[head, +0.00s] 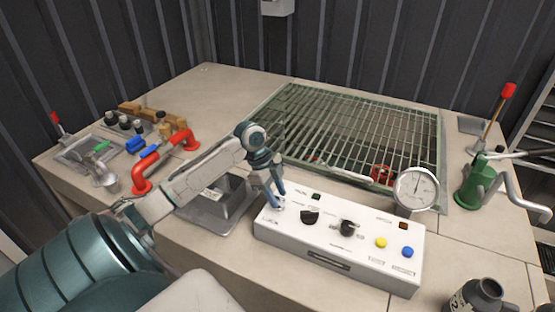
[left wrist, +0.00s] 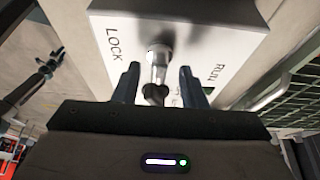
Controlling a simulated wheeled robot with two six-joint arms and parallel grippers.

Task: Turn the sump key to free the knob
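The white control box (head: 335,262) stands on the worktop, with labels, buttons and two black knobs (head: 310,217), (head: 347,227) on its top. The sump key (left wrist: 157,72) shows in the left wrist view as a silver stem with a dark end, in a round lock between the words LOCK and RUN. My left gripper (head: 274,197) is over the box's left end. In the wrist view its two dark fingers (left wrist: 159,88) stand apart on either side of the key, with a gap on both sides. In the head view the fingers largely hide the key. My right gripper is not in view.
A round gauge (head: 416,188) stands behind the box's right end. A metal grating (head: 350,130) covers a pit behind it, with a red wheel below. A red pipe handle (head: 165,160) is at left, a green hand pump (head: 478,185) at right, a dark grey container (head: 480,298) at front right.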

